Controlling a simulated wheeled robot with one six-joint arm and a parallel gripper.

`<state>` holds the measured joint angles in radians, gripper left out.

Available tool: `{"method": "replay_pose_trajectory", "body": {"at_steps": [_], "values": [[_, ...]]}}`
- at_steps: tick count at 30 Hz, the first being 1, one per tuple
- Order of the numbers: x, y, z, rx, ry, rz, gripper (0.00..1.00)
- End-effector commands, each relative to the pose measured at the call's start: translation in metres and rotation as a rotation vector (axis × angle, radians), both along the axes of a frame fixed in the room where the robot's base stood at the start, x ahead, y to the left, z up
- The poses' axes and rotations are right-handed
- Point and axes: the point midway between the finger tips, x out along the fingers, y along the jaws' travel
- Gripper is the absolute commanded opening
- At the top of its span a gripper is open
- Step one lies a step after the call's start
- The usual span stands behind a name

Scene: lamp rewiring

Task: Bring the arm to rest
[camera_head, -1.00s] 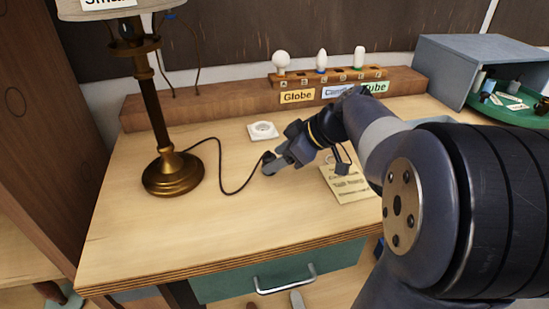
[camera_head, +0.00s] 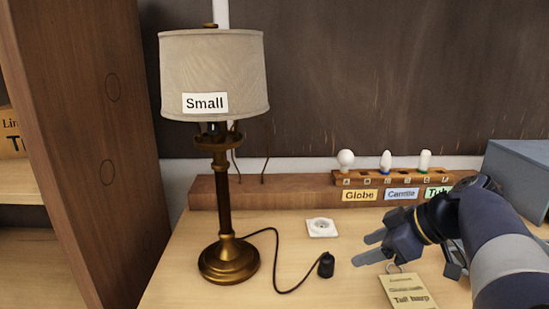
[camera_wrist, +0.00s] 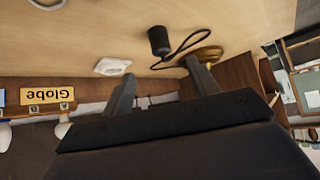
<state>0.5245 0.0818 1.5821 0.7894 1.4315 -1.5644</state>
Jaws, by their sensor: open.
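My gripper (camera_head: 366,247) is open and empty above the desk, at the right in the head view, with its fingers pointing left. In the wrist view its two fingers (camera_wrist: 160,88) stand apart with nothing between them. The black plug (camera_head: 326,265) lies on the desk just left of the fingertips, apart from them; it also shows in the wrist view (camera_wrist: 158,40). Its cord runs to the brass lamp (camera_head: 224,195) with a shade labelled "Small" (camera_head: 215,70). The white wall-type socket (camera_head: 321,228) lies on the desk behind the plug, with nothing in it.
A wooden rack at the back holds a globe bulb (camera_head: 345,158), a candle bulb (camera_head: 386,160) and a tube bulb (camera_head: 425,160). A paper tag (camera_head: 408,291) lies below my gripper. A grey box (camera_head: 518,178) stands at right. A brown cabinet (camera_head: 90,130) stands at left.

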Motion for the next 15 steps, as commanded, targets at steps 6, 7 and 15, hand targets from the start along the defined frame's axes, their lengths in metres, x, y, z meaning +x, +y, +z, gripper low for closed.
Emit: {"method": "replay_pose_trajectory", "body": {"at_steps": [6,7,15], "values": [[0.011,0.017,-0.022,0.002,0.003,0.004,0.57],[0.014,0.021,-0.026,0.002,0.003,0.004,0.57],[0.035,0.05,-0.062,0.002,0.004,0.004,0.57]]}}
